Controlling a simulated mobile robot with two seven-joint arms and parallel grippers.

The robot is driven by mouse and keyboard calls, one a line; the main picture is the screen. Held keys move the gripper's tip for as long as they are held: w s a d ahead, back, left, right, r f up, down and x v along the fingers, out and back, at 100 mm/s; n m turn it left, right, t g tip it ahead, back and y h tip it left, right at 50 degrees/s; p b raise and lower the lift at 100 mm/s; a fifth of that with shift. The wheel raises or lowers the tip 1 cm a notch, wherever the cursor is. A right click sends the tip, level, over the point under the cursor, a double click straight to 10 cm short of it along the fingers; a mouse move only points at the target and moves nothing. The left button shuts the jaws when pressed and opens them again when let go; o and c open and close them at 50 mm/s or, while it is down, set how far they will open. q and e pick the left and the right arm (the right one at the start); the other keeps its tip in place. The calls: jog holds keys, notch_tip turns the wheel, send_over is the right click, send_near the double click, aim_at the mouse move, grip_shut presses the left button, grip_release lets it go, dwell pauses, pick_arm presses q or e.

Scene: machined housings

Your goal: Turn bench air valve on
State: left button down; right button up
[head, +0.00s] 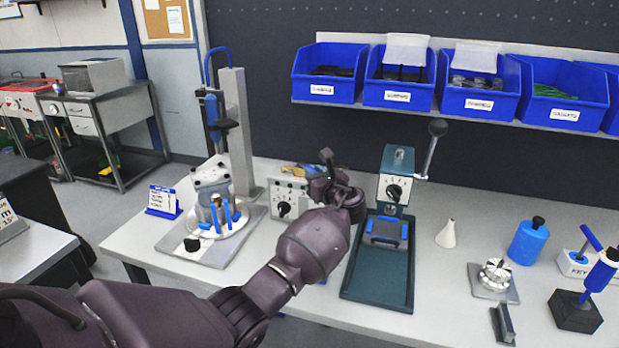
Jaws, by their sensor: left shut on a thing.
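A small pale box with a black dial (284,208) stands on the bench, left of centre; it appears to be the bench air valve unit. A yellow-tan part (292,170) shows at its top, beside a bit of blue. My left gripper (327,174) is at the box's upper right side, shut on what seems to be the valve's handle. My wrist and fingers hide the grip and most of the handle, so its angle cannot be told. My right gripper is out of view.
A blue-handled press fixture (232,130) stands left of the box. Right of my arm is a lever press (397,180) on a dark green tray (361,283). A white cone (446,234) and blue canister (528,242) stand further right. Blue bins (398,96) hang behind.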

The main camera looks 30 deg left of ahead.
pick_arm(q)
jog(key=shift+w+d+f+n+g+y, duration=0.15)
jog(key=shift+w+n+g+y, duration=0.1)
jog(key=shift+n+g, duration=0.15)
jog(key=shift+w+d+r+n+g+y, duration=0.15)
jog(key=shift+n+g+y, duration=0.15)
jog(key=shift+g, duration=0.2)
jog(key=shift+f, duration=0.1)
jog(key=c, duration=1)
grip_release()
jog(key=v, duration=1)
jog(key=shift+d, duration=0.35)
